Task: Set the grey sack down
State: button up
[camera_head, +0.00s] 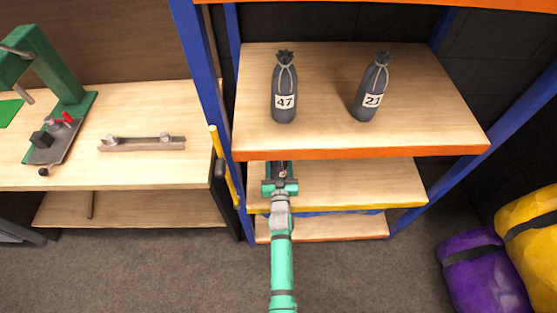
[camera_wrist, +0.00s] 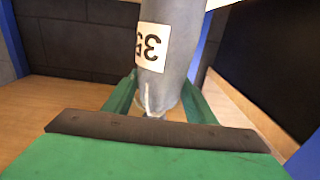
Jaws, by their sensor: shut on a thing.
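My gripper (camera_head: 281,180) reaches into the shelf level under the orange-edged board. In the wrist view my gripper (camera_wrist: 155,105) is shut on a grey sack (camera_wrist: 178,75) with a white label that appears upside down and reads 35. A pale string shows at the sack's tied neck between the fingers. In the head view this sack is mostly hidden by the gripper and the board above. I cannot tell whether it touches the lower shelf (camera_head: 350,183). Two other grey sacks stand upright on the upper shelf (camera_head: 440,125): sack 47 (camera_head: 285,84) and sack 23 (camera_head: 374,88).
Blue posts (camera_head: 208,75) frame the rack, with the orange board edge (camera_head: 360,153) above my gripper. A workbench (camera_head: 150,105) with a green press (camera_head: 52,62) and a metal bar (camera_head: 142,144) stands left. Purple (camera_head: 484,268) and yellow (camera_head: 530,225) bundles lie right. The lower shelf's right side looks clear.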

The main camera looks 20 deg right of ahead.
jog(key=o, duration=1.5)
jog(key=shift+f, duration=0.1)
jog(key=shift+r, duration=0.2)
jog(key=v, duration=1.2)
jog(key=s+a+r+n+y, duration=0.15)
jog(key=s+a, duration=0.25)
jog(key=s, duration=0.5)
jog(key=s+a+r+g+y, duration=0.1)
jog(key=s+a+r, duration=0.3)
jog(key=s, duration=0.5)
jog(key=s+a+r+n+y, duration=0.1)
jog(key=s+a, duration=0.4)
jog(key=s, duration=0.3)
jog(key=shift+n+g+y, duration=0.35)
jog(key=shift+g+y, duration=0.15)
jog(key=shift+y, duration=0.25)
jog(key=s+a+r, duration=0.1)
jog(key=s+r, duration=0.4)
jog(key=s+a+r, duration=0.1)
jog(key=s+r, duration=0.1)
jog(key=s, duration=0.1)
jog(key=shift+a+r, duration=0.15)
jog(key=shift+a, duration=0.15)
